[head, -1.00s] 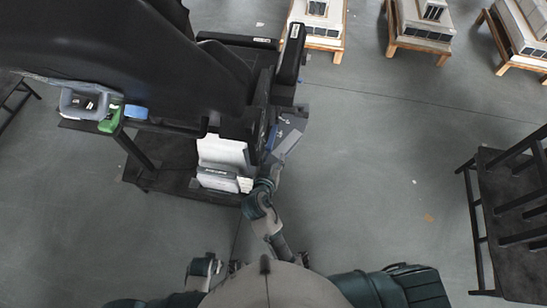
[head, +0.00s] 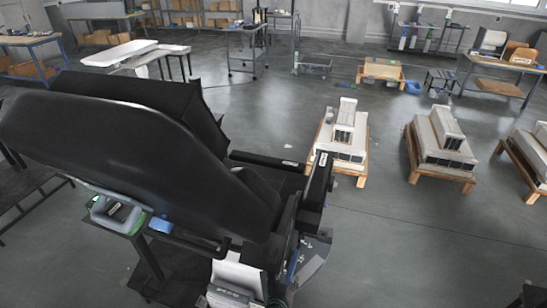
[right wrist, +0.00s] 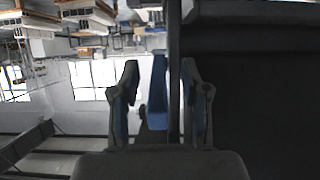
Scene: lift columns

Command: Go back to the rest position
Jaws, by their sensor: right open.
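In the head view a large black padded seat-like body (head: 150,150) fills the left and middle. My right gripper (head: 297,258) is low in the middle, close beside its dark right edge and partly hidden among dark parts. In the right wrist view, my right gripper (right wrist: 160,85) has its two fingers apart. A blue strip and a dark upright bar show between or behind the fingers; I cannot tell whether they touch. A large dark surface (right wrist: 260,80) fills that view's right side. My left gripper is not in view.
A grey tray (head: 120,213) with green and blue items sits at the left. A white box (head: 238,278) stands low near my right gripper. Pale column units on wooden pallets (head: 345,145) stand to the right. Open floor (head: 400,240) lies at the lower right.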

